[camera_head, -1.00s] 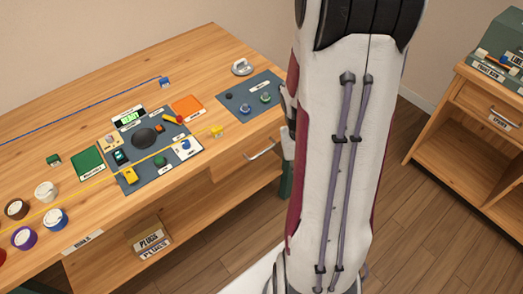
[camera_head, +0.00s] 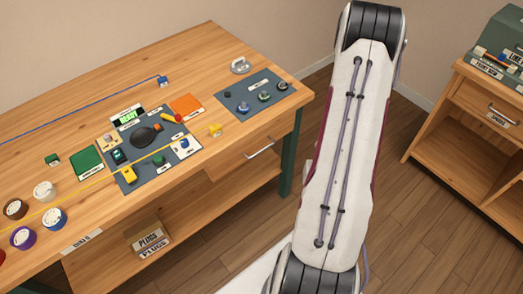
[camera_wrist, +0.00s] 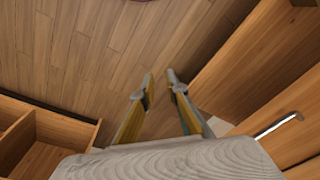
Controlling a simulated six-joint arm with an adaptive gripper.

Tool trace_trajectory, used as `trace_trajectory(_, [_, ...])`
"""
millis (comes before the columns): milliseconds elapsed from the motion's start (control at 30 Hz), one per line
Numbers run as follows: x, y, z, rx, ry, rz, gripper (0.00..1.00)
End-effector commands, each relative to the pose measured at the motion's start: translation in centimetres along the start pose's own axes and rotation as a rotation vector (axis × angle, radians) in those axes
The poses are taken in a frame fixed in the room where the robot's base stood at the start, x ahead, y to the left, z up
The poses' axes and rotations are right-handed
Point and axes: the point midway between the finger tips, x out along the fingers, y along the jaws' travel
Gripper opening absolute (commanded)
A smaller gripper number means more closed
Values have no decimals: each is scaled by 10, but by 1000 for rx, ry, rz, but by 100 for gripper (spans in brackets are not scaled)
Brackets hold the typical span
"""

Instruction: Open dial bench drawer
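The dial bench (camera_head: 70,115) is a wooden workbench on the left of the head view. Its drawer front (camera_head: 240,165) sits under the right part of the top and looks shut. A metal bar handle (camera_head: 259,149) is on it. In the wrist view, a bar handle (camera_wrist: 278,127) on a wooden front shows at the right edge, to the right of my fingers. My gripper (camera_wrist: 160,80) points at the floor side, with a small gap between its fingertips. It is empty and apart from the handle. In the head view my gripper is hidden behind my arm.
A second wooden cabinet (camera_head: 450,125) stands at the right. Bare floor (camera_head: 400,190) lies between them.

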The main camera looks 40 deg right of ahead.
Motion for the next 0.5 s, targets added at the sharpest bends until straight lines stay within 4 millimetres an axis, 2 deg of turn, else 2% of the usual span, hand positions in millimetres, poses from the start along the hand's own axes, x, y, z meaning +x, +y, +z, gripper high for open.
trace_trajectory(33, [11, 1, 3, 20, 5, -20, 14])
trace_trajectory(200, [40, -4, 4, 79, 48, -97, 14])
trace_trajectory(500, [82, -26, 4, 208, 139, -280, 14])
